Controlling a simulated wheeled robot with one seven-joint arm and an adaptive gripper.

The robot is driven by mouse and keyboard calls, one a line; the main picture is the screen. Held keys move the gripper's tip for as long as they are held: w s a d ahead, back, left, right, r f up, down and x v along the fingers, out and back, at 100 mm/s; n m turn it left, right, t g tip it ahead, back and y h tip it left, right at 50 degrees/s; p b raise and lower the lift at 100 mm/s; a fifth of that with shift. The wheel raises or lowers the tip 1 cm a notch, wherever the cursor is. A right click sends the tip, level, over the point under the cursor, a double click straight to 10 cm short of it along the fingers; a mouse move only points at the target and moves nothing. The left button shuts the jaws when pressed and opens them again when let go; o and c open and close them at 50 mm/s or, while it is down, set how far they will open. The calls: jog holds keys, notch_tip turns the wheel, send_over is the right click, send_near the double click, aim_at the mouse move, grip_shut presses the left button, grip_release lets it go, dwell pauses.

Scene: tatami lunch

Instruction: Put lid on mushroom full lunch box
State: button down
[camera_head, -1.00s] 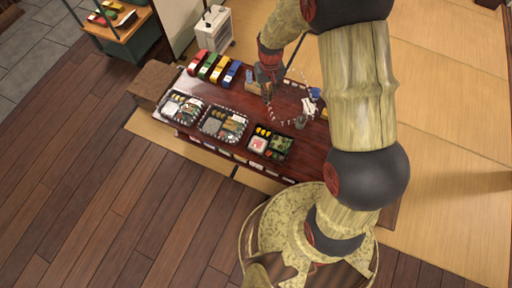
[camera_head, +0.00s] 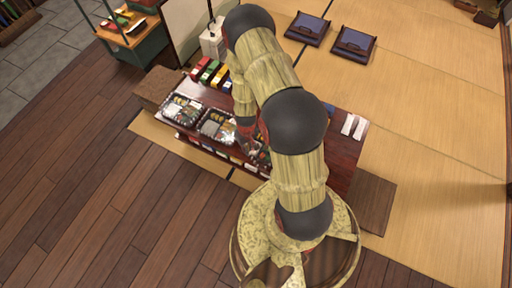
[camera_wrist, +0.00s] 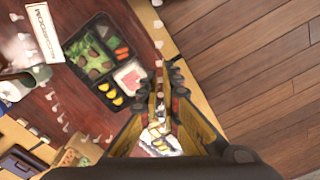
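A black lunch box (camera_wrist: 103,62) with green, orange, yellow and pink-white food lies in the wrist view, beside a white card (camera_wrist: 46,32) reading MUSHROOM. In the head view, this rightmost box (camera_head: 262,158) is mostly hidden by my arm. A clear lid (camera_wrist: 158,45) shows only as a loop of white rim marks, spread around and above the box. My gripper (camera_wrist: 158,82) appears shut on the lid's rim, at the box's right side. In the head view the gripper (camera_head: 246,130) is near the box, and the lid there is hidden. The lid's height cannot be told.
Two other filled boxes stand left on the dark red table, one at its left end (camera_head: 181,110) and one mid-table (camera_head: 216,126). Colored packets (camera_head: 210,72) line the back. White items (camera_head: 353,126) lie at the right. Blue cushions (camera_head: 307,29) lie on open tatami.

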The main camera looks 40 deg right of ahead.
jog(key=shift+s+d+f+n+b, duration=0.15)
jog(key=shift+d+f+n+b, duration=0.8)
jog(key=shift+f, duration=1)
jog(key=shift+s+d+f+n+b, duration=0.15)
jog(key=shift+d+f+n+b, duration=0.8)
jog(key=shift+f, duration=1)
jog(key=shift+s+d+f+n+b, duration=0.15)
jog(key=shift+d+f+n+b, duration=0.8)
jog(key=shift+f, duration=1)
jog(key=shift+a+f+b, duration=0.2)
jog(key=shift+f+b, duration=0.45)
jog(key=shift+f, duration=0.55)
jog(key=c, duration=2)
grip_release()
jog(key=shift+o, duration=1.2)
jog(key=o, duration=0.4)
jog(key=shift+c, duration=0.2)
